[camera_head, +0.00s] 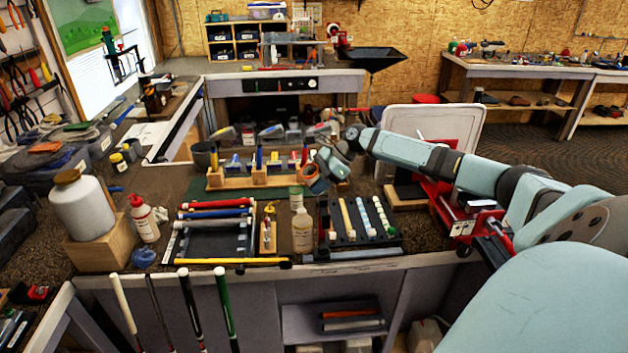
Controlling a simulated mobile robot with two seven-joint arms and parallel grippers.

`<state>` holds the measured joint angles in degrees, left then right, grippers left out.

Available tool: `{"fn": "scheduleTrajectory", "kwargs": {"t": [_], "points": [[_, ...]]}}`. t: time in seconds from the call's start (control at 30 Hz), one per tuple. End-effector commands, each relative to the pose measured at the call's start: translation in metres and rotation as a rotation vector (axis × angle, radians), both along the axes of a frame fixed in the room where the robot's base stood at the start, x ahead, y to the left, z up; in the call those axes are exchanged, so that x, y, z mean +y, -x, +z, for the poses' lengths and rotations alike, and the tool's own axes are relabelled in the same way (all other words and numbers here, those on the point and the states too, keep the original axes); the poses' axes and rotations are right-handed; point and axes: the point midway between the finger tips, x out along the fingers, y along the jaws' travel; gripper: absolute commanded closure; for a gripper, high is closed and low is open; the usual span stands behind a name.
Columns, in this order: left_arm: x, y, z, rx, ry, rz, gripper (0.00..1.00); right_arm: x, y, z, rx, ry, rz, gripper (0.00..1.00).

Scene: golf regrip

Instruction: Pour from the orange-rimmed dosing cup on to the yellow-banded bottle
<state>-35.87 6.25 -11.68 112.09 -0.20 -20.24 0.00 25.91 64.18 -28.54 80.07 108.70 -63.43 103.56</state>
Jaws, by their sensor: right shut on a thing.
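My right gripper (318,170) reaches in from the right over the middle of the bench. It is shut on a small cup with an orange rim, the dosing cup (312,183), which looks tilted. The gripper partly covers the cup, and its contents cannot be made out. A pale bottle (302,232) stands upright below the cup in the picture, apart from it; a yellow band on it is too small to tell. My left gripper is not in view.
A wooden rack (232,180) stands behind the cup. A tray of coloured grips (215,238) and a dark tray of rods (350,238) flank the pale bottle. A white jug (82,210) and a red-capped bottle (144,220) stand left. A red vise (470,222) is at right.

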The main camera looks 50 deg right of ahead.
Motion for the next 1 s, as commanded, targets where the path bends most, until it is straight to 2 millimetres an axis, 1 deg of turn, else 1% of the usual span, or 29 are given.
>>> {"fn": "scheduleTrajectory", "kwargs": {"t": [0.03,0.07,0.5,0.57,0.77,1.0], "points": [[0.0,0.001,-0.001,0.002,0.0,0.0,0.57,0.001,-0.001,0.003,0.008,0.077,0.005,0.74],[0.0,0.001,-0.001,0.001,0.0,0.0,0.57,0.001,-0.001,0.003,0.015,0.119,0.003,0.74],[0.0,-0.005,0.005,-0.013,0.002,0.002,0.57,0.004,-0.002,-0.021,0.12,0.702,0.002,0.74],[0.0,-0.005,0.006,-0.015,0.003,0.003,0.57,0.003,-0.001,-0.022,0.123,0.687,-0.001,0.74],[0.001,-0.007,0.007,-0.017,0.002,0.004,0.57,0.001,-0.001,-0.02,0.133,0.741,-0.002,0.74],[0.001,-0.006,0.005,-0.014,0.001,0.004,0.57,0.002,0.0,-0.021,0.136,0.753,-0.001,0.74]]}}
